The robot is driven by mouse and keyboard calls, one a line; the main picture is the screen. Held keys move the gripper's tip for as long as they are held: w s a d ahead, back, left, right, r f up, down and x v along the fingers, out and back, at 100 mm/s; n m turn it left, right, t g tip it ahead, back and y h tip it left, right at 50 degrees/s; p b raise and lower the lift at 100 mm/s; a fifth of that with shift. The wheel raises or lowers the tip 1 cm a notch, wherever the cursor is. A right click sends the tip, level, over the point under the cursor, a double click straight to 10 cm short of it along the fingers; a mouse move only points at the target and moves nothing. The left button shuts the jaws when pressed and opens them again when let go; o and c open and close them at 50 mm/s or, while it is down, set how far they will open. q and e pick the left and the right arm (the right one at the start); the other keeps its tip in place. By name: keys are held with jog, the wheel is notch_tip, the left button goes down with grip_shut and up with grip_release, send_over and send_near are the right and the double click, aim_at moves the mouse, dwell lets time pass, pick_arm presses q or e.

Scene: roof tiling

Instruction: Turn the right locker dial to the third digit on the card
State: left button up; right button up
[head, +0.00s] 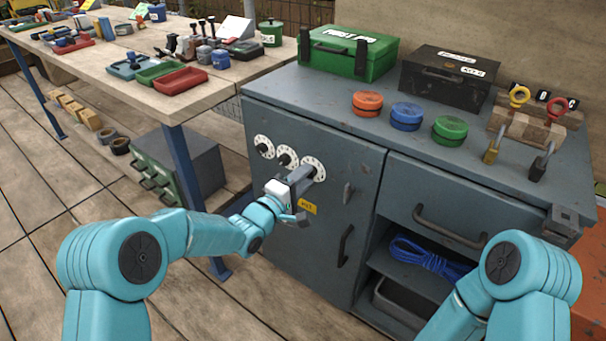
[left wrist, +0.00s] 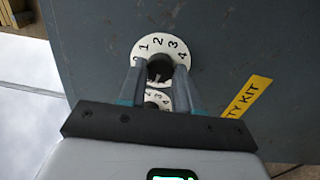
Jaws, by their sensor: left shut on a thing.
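The right locker dial (head: 316,166) is a white numbered disc with a black knob, the rightmost of three on the grey locker door. It shows in the left wrist view (left wrist: 143,52) with digits 1 to 4 readable around its rim. My left gripper (head: 305,178) is shut on its black knob (left wrist: 160,66). The middle dial (head: 287,153) and left dial (head: 263,143) are beside it; part of the middle dial (left wrist: 156,97) shows between my fingers. A white card (head: 233,28) stands on the workbench; no digits are readable on it. My right gripper is out of view.
A yellow label (head: 309,207) and a dark door handle (head: 345,246) are below the dials. A latch (head: 347,193) is to their right. Above, the cabinet top holds colored round tins (head: 406,115), a green box (head: 348,52) and padlocks (head: 539,163).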

pick_arm(q)
jog(key=n+p, duration=0.1)
jog(key=n, duration=0.4)
dwell(0.5)
jog(key=o, duration=1)
jog(key=shift+o, duration=0.2)
jog(key=p+v, duration=0.2)
jog(key=v, duration=1.4)
jog(key=shift+s+p, duration=0.2)
jog(key=shift+p, duration=0.1)
jog(key=shift+f, duration=0.2)
